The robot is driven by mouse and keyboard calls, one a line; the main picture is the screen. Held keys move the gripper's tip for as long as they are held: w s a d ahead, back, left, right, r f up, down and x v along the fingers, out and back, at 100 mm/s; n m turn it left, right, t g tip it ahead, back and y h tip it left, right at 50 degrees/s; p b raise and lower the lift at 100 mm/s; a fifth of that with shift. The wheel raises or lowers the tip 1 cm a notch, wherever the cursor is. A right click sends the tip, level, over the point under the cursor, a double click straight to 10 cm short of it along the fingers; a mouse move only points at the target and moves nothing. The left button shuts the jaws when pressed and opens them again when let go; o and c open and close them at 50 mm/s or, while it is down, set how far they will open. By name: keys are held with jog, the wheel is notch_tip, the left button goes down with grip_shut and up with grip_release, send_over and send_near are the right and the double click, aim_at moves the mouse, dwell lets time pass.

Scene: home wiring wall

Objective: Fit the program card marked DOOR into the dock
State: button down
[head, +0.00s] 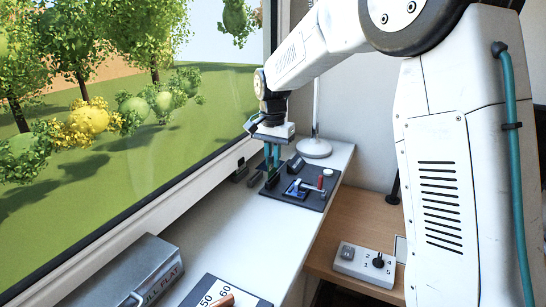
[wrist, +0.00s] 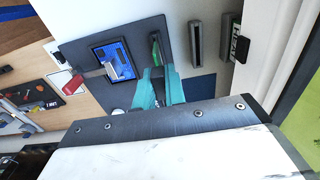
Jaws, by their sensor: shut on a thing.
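My gripper (head: 272,166) points down near the left end of the dark panel (head: 312,200) on the white sill. In the wrist view its teal fingers (wrist: 160,84) are closed around a thin dark card with a green face (wrist: 155,47). The card's marking cannot be read. Its end is at the panel (wrist: 178,37), beside the blue screen (wrist: 114,60); I cannot tell whether it sits in the dock's slot or just above it. The dock itself is mostly hidden by the fingers and card.
A grey slotted holder (wrist: 196,42) looks empty. Beside it another holder has a card with a green label (wrist: 237,38), apparently reading HEAT. A red-handled lever (head: 320,182) is on the panel. The window frame runs close on the left. A grey metal box (head: 140,272) stands nearer.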

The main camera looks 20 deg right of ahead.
aim_at(272, 154)
jog(key=shift+f, duration=1.4)
jog(key=c, duration=1.4)
grip_release()
notch_tip(272, 154, up, 8)
jog(key=shift+f, duration=0.1)
